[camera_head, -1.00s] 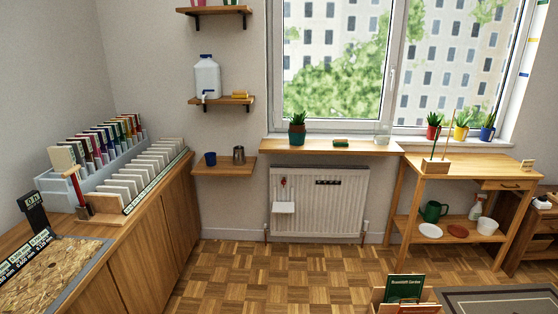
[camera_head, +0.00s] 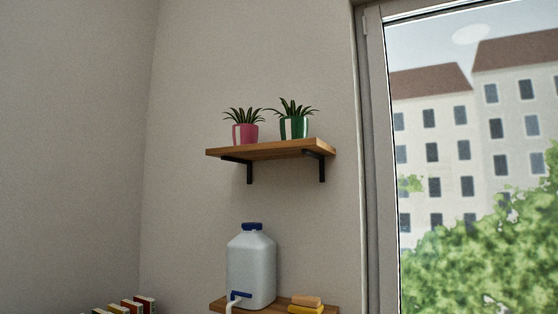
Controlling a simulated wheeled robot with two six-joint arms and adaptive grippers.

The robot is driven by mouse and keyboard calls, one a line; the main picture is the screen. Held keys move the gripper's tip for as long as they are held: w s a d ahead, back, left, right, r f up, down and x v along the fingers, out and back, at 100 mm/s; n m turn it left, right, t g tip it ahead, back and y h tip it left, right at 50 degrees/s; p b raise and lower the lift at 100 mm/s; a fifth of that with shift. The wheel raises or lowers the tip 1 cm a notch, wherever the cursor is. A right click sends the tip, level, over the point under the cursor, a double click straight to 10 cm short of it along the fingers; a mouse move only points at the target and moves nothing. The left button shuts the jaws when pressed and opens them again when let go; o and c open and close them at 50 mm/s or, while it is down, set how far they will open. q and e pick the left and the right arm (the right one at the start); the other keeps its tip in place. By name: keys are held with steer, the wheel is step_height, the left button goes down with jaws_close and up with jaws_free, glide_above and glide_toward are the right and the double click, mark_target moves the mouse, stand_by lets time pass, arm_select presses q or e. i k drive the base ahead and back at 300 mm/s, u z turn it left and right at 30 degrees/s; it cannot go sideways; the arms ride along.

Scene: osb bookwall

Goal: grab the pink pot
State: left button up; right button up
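The pink pot (camera_head: 246,134) has a white stripe and holds a spiky green plant. It stands upright on the left part of a small wooden wall shelf (camera_head: 270,151), held up by black brackets. A green pot (camera_head: 293,128) with a white stripe and a similar plant stands just to its right, with a small gap between the pots. Neither of my grippers shows in the view.
Below, a lower shelf (camera_head: 330,309) bears a white water canister (camera_head: 251,268) with a blue cap and tap, and yellow blocks (camera_head: 306,304). A window (camera_head: 470,150) is at the right. Book tops (camera_head: 132,305) show at the lower left.

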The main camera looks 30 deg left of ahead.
mark_target(244, 133)
steer(key=i, duration=1.1)
steer(key=u, duration=0.1)
